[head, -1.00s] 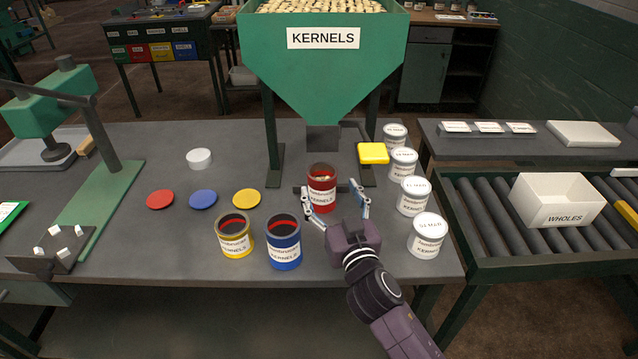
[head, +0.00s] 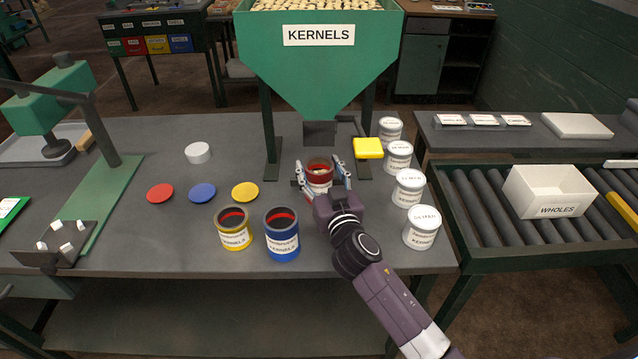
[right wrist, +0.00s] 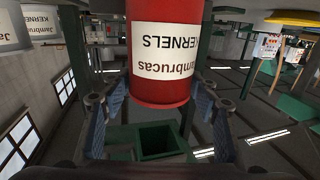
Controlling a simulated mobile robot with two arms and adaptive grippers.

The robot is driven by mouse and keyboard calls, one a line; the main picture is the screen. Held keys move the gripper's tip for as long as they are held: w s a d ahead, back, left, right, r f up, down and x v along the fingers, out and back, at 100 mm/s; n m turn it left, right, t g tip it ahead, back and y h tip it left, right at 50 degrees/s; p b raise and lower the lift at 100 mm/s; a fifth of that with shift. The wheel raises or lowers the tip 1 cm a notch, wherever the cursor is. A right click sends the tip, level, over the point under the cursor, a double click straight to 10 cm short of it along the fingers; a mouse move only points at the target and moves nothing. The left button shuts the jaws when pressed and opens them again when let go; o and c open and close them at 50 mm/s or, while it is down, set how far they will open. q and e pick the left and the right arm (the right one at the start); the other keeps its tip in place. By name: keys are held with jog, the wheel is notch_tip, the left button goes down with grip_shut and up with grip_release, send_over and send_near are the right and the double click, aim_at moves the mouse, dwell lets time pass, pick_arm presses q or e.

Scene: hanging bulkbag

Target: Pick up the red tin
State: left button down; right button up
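My right gripper (head: 321,174) is open, with one finger on each side of the tin. The right gripper's fingers (right wrist: 160,103) look slightly apart from the tin's sides. The gripper's body hides the tin's lower part in the head view. My left gripper is not in view.
Open yellow (head: 234,238) and blue (head: 282,245) tins stand in front at left. Several lidded white tins (head: 408,188) line the right side near a yellow block (head: 368,148). The green hopper (head: 320,75) stands behind. Red, blue and yellow lids (head: 245,192) lie left.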

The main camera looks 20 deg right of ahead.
jog(key=c, duration=1.3)
jog(key=shift+o, duration=0.2)
jog(key=shift+r, duration=0.1)
